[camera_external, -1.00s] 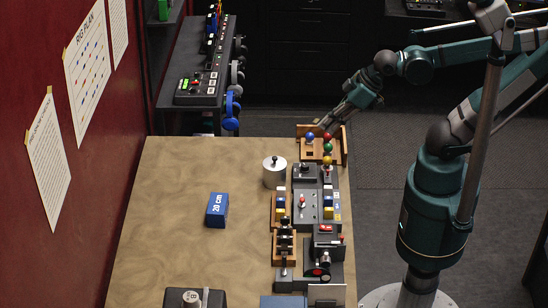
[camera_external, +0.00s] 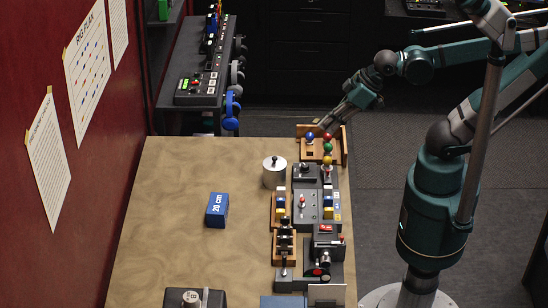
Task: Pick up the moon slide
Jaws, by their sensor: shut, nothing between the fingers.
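I cannot make out a moon slide by its look; no moon mark is readable at this size. My gripper (camera_external: 325,126) reaches down to the back right corner of the table, at a small wooden holder (camera_external: 309,154) with blue, red and green round knobs. It is shut with nothing seen in it. Its fingertips are small and partly hidden by the holder, so I cannot tell if they touch anything.
Small wooden and grey control units (camera_external: 308,208) crowd the table's right side. A silver cylinder (camera_external: 274,174) stands beside them. A blue block (camera_external: 217,210) marked "20 cm" lies mid-table. A dark box (camera_external: 195,299) is at the front. The table's left part (camera_external: 160,200) is clear.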

